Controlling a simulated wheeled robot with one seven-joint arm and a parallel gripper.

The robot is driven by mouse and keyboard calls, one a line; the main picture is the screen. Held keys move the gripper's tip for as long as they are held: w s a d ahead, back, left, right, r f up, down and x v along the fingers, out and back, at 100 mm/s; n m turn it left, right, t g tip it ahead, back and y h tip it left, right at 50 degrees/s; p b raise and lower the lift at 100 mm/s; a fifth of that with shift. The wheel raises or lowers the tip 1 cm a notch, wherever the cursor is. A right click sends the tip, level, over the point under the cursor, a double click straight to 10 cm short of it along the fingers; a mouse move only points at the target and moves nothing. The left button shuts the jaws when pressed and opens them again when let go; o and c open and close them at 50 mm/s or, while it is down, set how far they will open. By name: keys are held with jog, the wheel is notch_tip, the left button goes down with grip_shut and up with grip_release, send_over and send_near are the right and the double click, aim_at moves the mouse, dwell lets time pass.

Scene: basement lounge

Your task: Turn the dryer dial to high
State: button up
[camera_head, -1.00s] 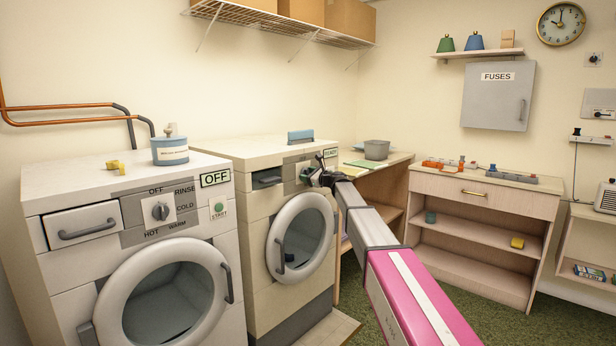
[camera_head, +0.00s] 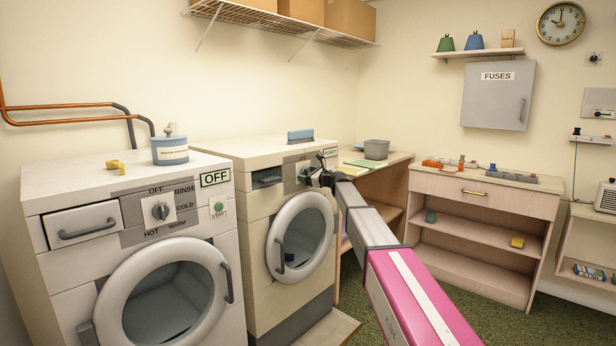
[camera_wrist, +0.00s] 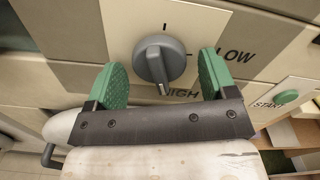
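The dryer dial (camera_wrist: 163,60) is a round grey knob with a raised grip bar in the wrist view. A white mark at the bar's lower end points down at the HIGH label (camera_wrist: 181,94), which is partly covered. The LOW label (camera_wrist: 237,56) is to the right. My gripper (camera_wrist: 164,78) is open, with one green finger on each side of the dial and visible gaps between them and the knob. In the head view my gripper (camera_head: 315,175) is at the front panel of the dryer (camera_head: 262,220), and the dial is too small there to read.
A START button (camera_wrist: 287,97) is right of the dial. The dryer's round door (camera_head: 301,245) is below the panel.

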jog(key=shift+d, duration=0.1)
jog(key=v, duration=1)
jog(key=shift+s+d, duration=0.2)
jog(key=shift+s, duration=0.1)
